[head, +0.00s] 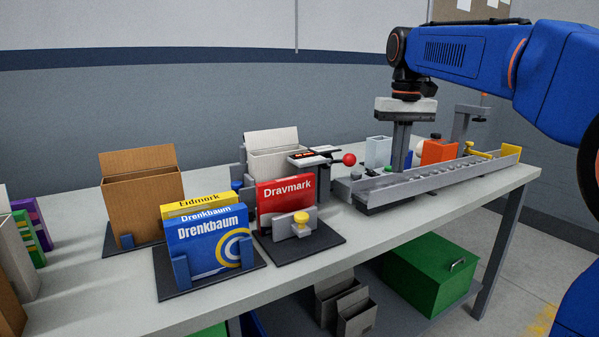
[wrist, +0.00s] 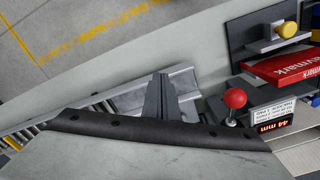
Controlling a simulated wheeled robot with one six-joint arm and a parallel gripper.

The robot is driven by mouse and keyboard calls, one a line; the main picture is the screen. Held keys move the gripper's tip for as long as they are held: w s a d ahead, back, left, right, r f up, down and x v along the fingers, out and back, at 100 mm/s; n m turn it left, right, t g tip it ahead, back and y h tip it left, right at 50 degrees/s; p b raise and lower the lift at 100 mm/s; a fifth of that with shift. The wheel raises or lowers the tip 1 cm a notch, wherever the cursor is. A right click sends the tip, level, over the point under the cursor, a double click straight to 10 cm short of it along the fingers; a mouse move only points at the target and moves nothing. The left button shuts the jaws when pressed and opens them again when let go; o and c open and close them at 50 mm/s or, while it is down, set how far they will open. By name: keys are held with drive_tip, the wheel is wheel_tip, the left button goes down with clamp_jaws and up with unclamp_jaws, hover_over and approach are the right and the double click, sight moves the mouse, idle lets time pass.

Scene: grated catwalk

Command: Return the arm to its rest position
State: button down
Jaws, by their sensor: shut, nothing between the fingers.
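My blue arm reaches in from the right in the head view. My gripper (head: 401,146) points straight down over the grey roller conveyor (head: 430,178) near the right end of the table. Its fingers are shut with nothing between them. In the wrist view my gripper (wrist: 163,95) shows as grey closed fingers above the conveyor, beside the lever with a red ball knob (wrist: 235,98). I cannot tell whether the fingertips touch anything.
A red Dravmark box (head: 284,192) stands in a fixture left of the conveyor. Blue and yellow Drenkbaum and Eidmark boxes (head: 207,245) stand in a holder. A brown open carton (head: 143,195) is behind. An orange container (head: 439,151) stands behind the conveyor. A green bin (head: 428,275) is below.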

drive_tip(key=s+d+f+t, duration=0.2)
drive_tip(key=s+f, duration=1.1)
drive_tip(key=s, duration=0.2)
drive_tip(key=s+d+f+t, duration=0.2)
drive_tip(key=s+d+f, duration=0.1)
drive_tip(key=s+f, duration=0.9)
drive_tip(key=s, duration=0.3)
drive_tip(key=shift+s+f+t, duration=0.25)
drive_tip(key=shift+f+t, duration=0.05)
drive_tip(key=shift+f, duration=0.1)
